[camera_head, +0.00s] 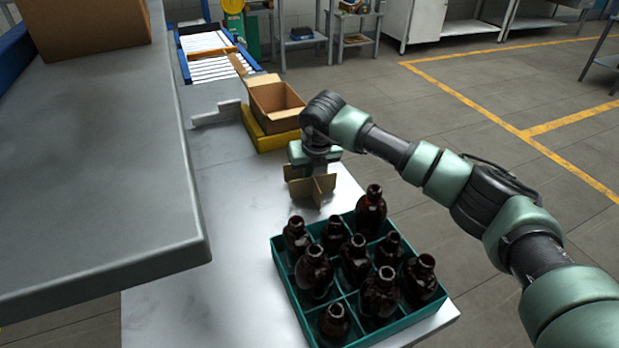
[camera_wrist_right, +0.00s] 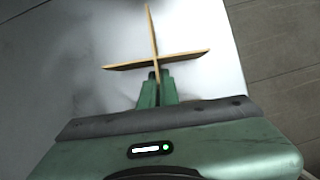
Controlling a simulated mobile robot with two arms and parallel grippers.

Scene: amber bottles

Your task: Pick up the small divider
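The small divider (camera_head: 322,191) is a cross of thin brown cardboard panels near the right edge of the white table (camera_head: 225,240). My right gripper (camera_head: 314,172) is directly above and behind it in the head view. In the right wrist view, the divider (camera_wrist_right: 152,58) shows as a cross, and the green fingers (camera_wrist_right: 157,84) of my right gripper are close together on one of its panels. Whether the divider's lower edge touches the table is hard to tell. My left gripper is not in view.
A green crate (camera_head: 292,292) with several amber bottles (camera_head: 357,262) stands in front of the divider. Behind my gripper, an open cardboard box (camera_head: 275,104) sits on a yellow base (camera_head: 268,140). A raised grey shelf (camera_head: 100,170) overhangs the left.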

